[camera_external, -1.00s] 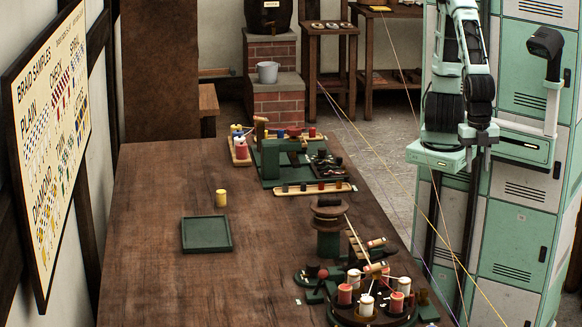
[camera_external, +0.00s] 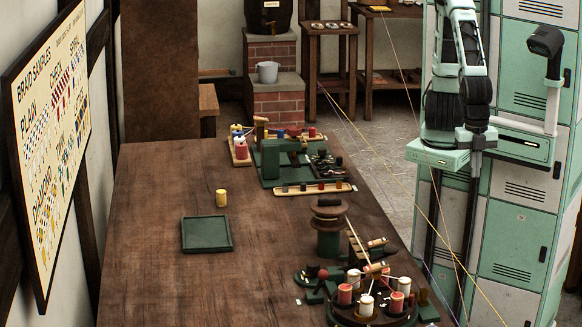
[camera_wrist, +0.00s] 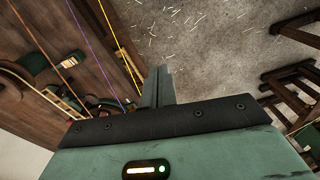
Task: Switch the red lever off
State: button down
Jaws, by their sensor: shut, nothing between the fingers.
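A red knob (camera_external: 323,273) shows on a small green base beside the round bobbin machine (camera_external: 372,308) near the table's front right. It may be the red lever, but its stem and position are too small to tell. My gripper (camera_external: 476,163) hangs to the right of the table, well apart from the knob and higher up. In the wrist view, my gripper (camera_wrist: 157,86) has its grey fingers together, with nothing held, over the floor next to the table edge. I cannot pick out the lever in the wrist view.
Thin cords (camera_external: 424,212) run diagonally between my arm and the table. A green post with a spool (camera_external: 328,226), a green tray (camera_external: 206,234), a yellow cylinder (camera_external: 221,198) and a rear green fixture (camera_external: 270,160) stand on the table (camera_external: 150,270). Its left part is mostly clear.

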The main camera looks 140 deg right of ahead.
jog(key=w+d+f+t+h+p, duration=0.1)
jog(key=w+d, duration=0.3)
jog(key=w, duration=0.8)
jog(key=w+d+f+m+h+p, duration=0.1)
jog(key=w+d+f+h, duration=0.1)
jog(key=w, duration=1.1)
jog(key=w+d+f+t+h+p, duration=0.1)
jog(key=w+d+f, duration=0.2)
jog(key=w+d, duration=0.4)
jog(key=w, duration=0.6)
jog(key=shift+f+t+h, duration=0.3)
jog(key=shift+f+h, duration=0.05)
jog(key=shift+h, duration=0.05)
jog(key=shift+f+p, duration=0.15)
jog(key=shift+p, duration=0.15)
jog(key=p, duration=0.2)
send_near(319, 284)
jog(key=f, duration=0.5)
jog(key=shift+s, duration=0.4)
jog(key=shift+r, duration=0.1)
